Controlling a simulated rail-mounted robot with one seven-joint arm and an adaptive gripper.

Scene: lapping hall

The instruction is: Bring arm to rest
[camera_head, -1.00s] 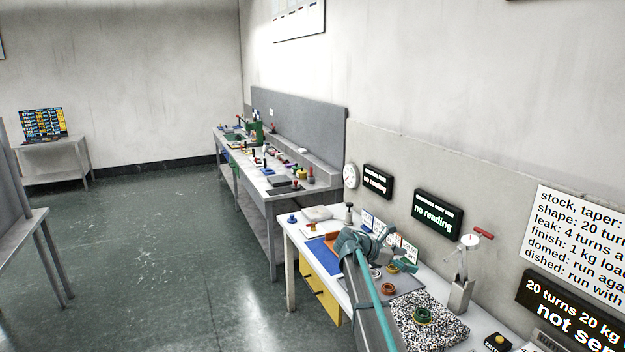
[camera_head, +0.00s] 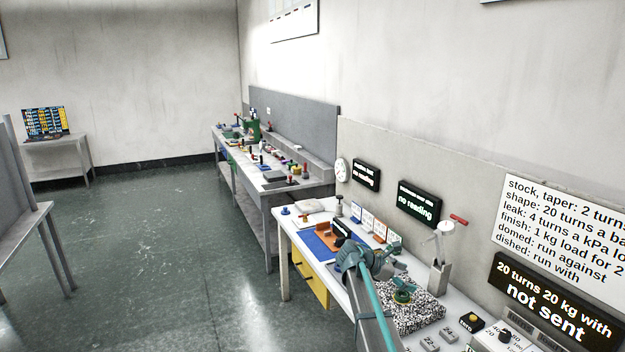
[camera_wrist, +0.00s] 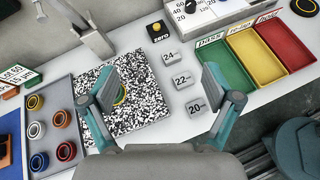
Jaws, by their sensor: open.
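My gripper (camera_wrist: 160,100) is open and empty in the wrist view, its two teal fingers wide apart above the white bench (camera_wrist: 187,128). The left finger overlaps the black-and-white speckled plate (camera_wrist: 145,112) and partly hides a green ring (camera_wrist: 120,96) on it. The right finger is beside the small weight blocks marked 20 (camera_wrist: 198,106), 22 (camera_wrist: 182,79) and 24 (camera_wrist: 172,57). My arm hides part of the bench there.
A grey tray (camera_wrist: 63,88) with several rings lies left of the plate. Green (camera_wrist: 226,65), yellow (camera_wrist: 256,50) and red (camera_wrist: 288,40) bins stand at the right. A metal stand (camera_head: 440,265) rises near the wall. Open floor (camera_head: 170,230) lies left of the bench.

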